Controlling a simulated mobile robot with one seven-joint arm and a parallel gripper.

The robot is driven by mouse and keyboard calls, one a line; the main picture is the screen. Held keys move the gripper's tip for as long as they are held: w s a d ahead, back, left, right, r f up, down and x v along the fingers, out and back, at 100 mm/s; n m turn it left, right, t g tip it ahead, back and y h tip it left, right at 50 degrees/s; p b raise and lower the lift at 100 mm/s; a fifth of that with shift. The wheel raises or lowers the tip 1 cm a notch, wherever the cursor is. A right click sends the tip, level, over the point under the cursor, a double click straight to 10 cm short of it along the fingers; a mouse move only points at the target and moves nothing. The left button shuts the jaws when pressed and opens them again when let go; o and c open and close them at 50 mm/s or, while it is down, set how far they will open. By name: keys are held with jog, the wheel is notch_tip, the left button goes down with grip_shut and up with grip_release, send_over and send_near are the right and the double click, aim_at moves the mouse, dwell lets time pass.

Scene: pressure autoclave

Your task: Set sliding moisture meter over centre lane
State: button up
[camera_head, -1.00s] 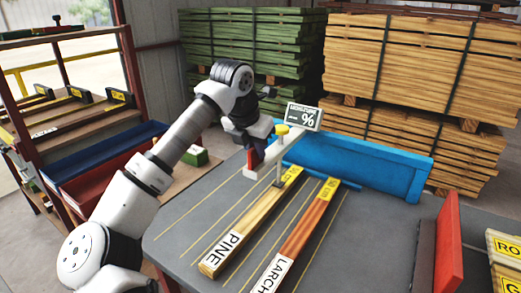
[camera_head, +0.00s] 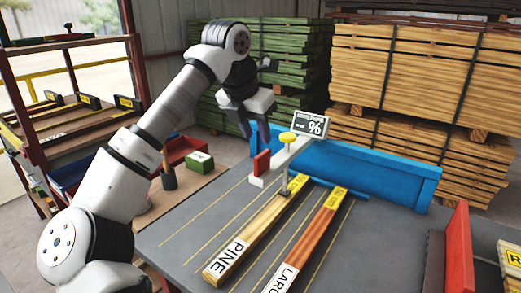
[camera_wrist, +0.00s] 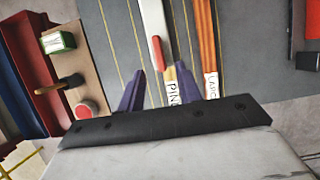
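The sliding moisture meter is a white beam (camera_head: 278,160) with a red handle (camera_head: 262,163), a yellow knob (camera_head: 287,138) and a dark "%" display (camera_head: 311,124). Its stem stands over the far part of the PINE board (camera_head: 245,240); I cannot tell whether it touches the wood. The LARCH board (camera_head: 312,235) lies to the right. My gripper (camera_head: 252,128) is open and empty, above and apart from the red handle. In the wrist view, the beam (camera_wrist: 152,20) and handle (camera_wrist: 156,52) show between and beyond my fingertips (camera_wrist: 160,75).
The grey table (camera_head: 190,240) has yellow lane lines. A blue fence (camera_head: 365,168) runs along its back and a red block (camera_head: 459,250) stands at right. A side bench (camera_head: 190,188) holds a green box (camera_head: 200,162) and a dark cup. Timber stacks stand behind.

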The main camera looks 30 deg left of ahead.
jog(key=v, duration=0.5)
jog(key=shift+r, duration=0.15)
dwell(0.3)
